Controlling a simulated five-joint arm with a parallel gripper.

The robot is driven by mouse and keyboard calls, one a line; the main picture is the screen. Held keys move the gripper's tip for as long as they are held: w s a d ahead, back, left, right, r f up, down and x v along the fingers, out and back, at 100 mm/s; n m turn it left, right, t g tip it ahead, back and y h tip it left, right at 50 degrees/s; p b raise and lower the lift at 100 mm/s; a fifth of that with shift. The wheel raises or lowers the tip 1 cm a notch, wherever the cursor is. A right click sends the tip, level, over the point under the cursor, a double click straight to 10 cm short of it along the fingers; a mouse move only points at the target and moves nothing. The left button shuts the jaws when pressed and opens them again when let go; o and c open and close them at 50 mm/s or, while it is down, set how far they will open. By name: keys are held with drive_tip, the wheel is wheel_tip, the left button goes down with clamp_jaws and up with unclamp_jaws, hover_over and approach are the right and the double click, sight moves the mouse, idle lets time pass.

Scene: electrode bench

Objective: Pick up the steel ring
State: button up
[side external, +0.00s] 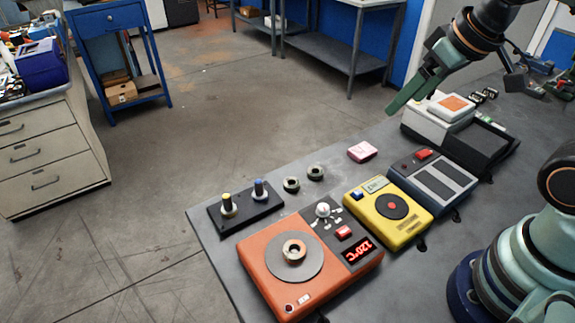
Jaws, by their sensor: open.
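Several small metallic rings are in the side external view, and I cannot tell which one the task means. One ring (293,250) lies on the round grey plate of the orange hotplate (262,262), whose display reads 120°C. Two more rings, a left one (291,184) and a right one (316,172), lie apart on the dark bench behind it. Ring-like collars also show around two posts on a black base (240,214). My gripper (412,90), with green jaws, is open above the back of the bench, well away from all the rings. It appears empty.
A yellow device (388,214), a grey device with a red button (432,176) and a white-and-black machine (460,130) stand rightward along the bench. Bare bench (335,185) shows around the two loose rings.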

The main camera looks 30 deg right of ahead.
drive_tip(key=w+a+f+n+g, duration=0.25)
drive_tip(key=a+n, duration=0.45)
drive_tip(key=a, duration=0.5)
drive_tip(key=n+g, duration=0.3)
drive_tip(key=n, duration=0.4)
hover_over(294, 252)
wheel_tip(294, 252, down, 5)
wheel_tip(294, 252, down, 12)
drive_tip(key=shift+r, duration=0.1)
clamp_jaws()
